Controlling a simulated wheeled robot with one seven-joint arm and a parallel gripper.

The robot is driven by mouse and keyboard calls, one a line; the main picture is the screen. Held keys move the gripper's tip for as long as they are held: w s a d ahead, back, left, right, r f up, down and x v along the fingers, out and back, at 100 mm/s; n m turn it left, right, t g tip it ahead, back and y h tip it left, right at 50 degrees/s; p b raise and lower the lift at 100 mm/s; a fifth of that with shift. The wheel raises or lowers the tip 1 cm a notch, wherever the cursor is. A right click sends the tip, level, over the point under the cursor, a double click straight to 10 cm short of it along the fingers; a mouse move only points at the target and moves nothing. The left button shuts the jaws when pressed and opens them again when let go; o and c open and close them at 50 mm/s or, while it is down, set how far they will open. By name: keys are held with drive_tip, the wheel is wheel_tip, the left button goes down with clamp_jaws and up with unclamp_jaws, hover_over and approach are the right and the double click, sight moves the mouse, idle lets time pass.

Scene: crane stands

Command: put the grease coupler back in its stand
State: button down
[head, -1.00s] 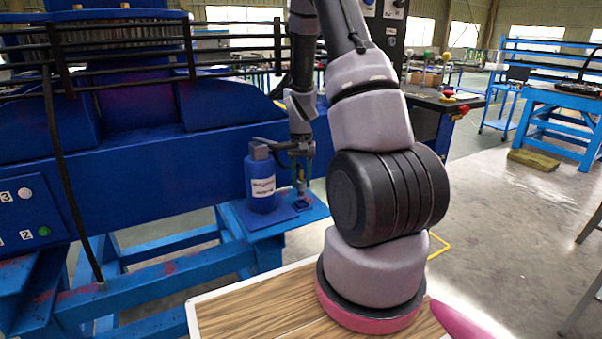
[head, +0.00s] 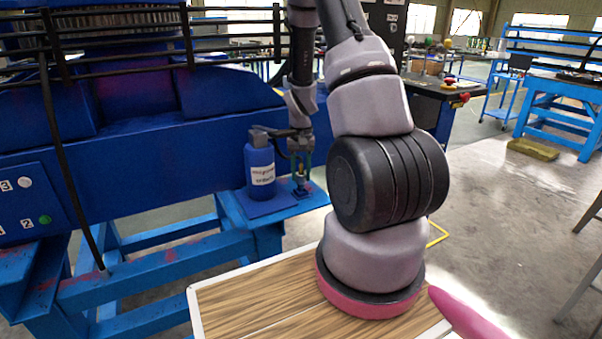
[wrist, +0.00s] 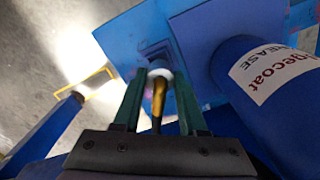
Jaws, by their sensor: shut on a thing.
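My gripper (head: 301,174) points down over the small blue shelf beside the grease bottle. In the wrist view my gripper (wrist: 159,92) has its green fingers closed around the grease coupler (wrist: 159,98), a slim brass piece with a pale, round far end. The coupler (head: 300,170) also shows as a small brass spot in the head view. The stand (head: 303,190) is a small dark blue block on the shelf, right below the fingertips. In the wrist view the stand (wrist: 153,52) lies just past the coupler's far end. I cannot tell whether that end is inside it.
The blue grease bottle (head: 260,166) with a white label stands close left of my gripper; in the wrist view the bottle (wrist: 262,85) is at the right. The shelf (head: 285,209) is narrow. A large blue machine (head: 130,160) rises behind. Open floor lies to the right.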

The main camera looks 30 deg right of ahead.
drive_tip(key=shift+f, duration=1.2)
drive_tip(key=shift+c, duration=1.9)
unclamp_jaws()
drive_tip(key=shift+r, duration=0.1)
drive_tip(key=shift+r, duration=2.5)
drive_tip(key=s+a+r+t+y, duration=0.15)
drive_tip(key=s+a+r, duration=0.25)
drive_tip(key=r, duration=1)
drive_tip(key=s+a+r+t+h, duration=0.15)
drive_tip(key=s+a+r, duration=0.25)
drive_tip(key=r, duration=0.9)
drive_tip(key=s+a+r+t+y, duration=0.1)
drive_tip(key=s+a+r+t, duration=0.1)
drive_tip(key=s, duration=0.4)
drive_tip(key=s+a+r+n+t+y, duration=0.1)
drive_tip(key=s+a+r+t, duration=0.1)
drive_tip(key=s+r, duration=0.3)
drive_tip(key=shift+s+a+r, duration=0.3)
drive_tip(key=shift+s+a, duration=0.1)
drive_tip(key=shift+a, duration=0.35)
